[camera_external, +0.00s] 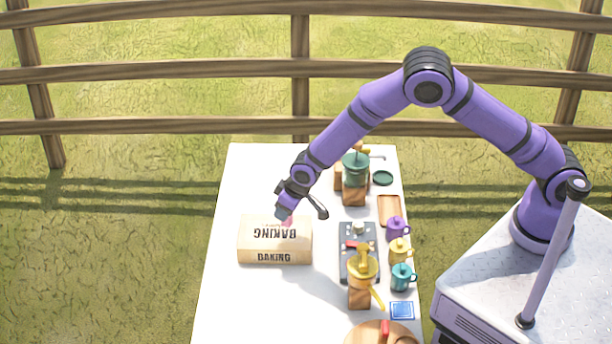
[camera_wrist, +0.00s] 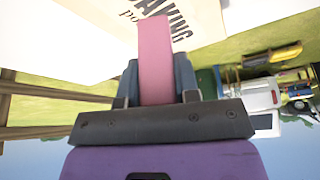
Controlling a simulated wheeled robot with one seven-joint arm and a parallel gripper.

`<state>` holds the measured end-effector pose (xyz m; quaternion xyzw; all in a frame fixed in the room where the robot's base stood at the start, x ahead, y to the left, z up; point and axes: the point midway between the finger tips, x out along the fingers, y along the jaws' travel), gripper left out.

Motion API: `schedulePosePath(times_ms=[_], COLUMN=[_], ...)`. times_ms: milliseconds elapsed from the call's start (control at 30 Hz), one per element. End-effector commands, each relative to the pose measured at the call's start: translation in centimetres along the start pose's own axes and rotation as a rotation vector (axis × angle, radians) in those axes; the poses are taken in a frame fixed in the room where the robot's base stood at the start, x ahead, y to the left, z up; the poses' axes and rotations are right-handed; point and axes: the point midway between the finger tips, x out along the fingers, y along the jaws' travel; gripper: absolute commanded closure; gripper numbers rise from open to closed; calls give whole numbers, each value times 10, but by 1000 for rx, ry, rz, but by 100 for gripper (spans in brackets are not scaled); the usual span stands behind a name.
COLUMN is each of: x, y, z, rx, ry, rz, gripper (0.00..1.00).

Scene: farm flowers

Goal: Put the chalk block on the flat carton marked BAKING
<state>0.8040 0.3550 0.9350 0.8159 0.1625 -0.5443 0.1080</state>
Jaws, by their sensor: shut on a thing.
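The flat tan carton marked BAKING (camera_external: 254,231) lies on the left part of the white table, and its printed top also shows in the wrist view (camera_wrist: 207,14). My gripper (camera_external: 285,214) is shut on a pink block, the chalk block (camera_wrist: 155,50), which stands out between the two fingers in the wrist view (camera_wrist: 157,66). In the external view only a small pink bit of the block (camera_external: 288,221) shows below the fingers, in front of the carton's far top edge. I cannot tell whether the block touches the carton.
Right of the carton are a grey tray (camera_external: 346,273) with small items, a yellow device on a wooden block (camera_external: 359,298), and purple, yellow and teal mugs (camera_external: 401,279). A green pot (camera_external: 355,172) stands behind. The table's left front (camera_external: 250,305) is clear.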

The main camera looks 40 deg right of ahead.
Motion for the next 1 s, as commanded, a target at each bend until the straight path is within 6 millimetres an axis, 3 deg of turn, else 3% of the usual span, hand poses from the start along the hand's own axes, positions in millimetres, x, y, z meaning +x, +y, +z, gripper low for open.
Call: schedulePosePath(times_ms=[133,300,667,1000], x=[13,19,51,53], y=[0,0,0,-1], z=[-24,-35,-22,-21], rx=[0,-1,-1,0], ry=[1,-1,-2,-1], rz=[1,1,1,0], gripper=[95,95,95,95])
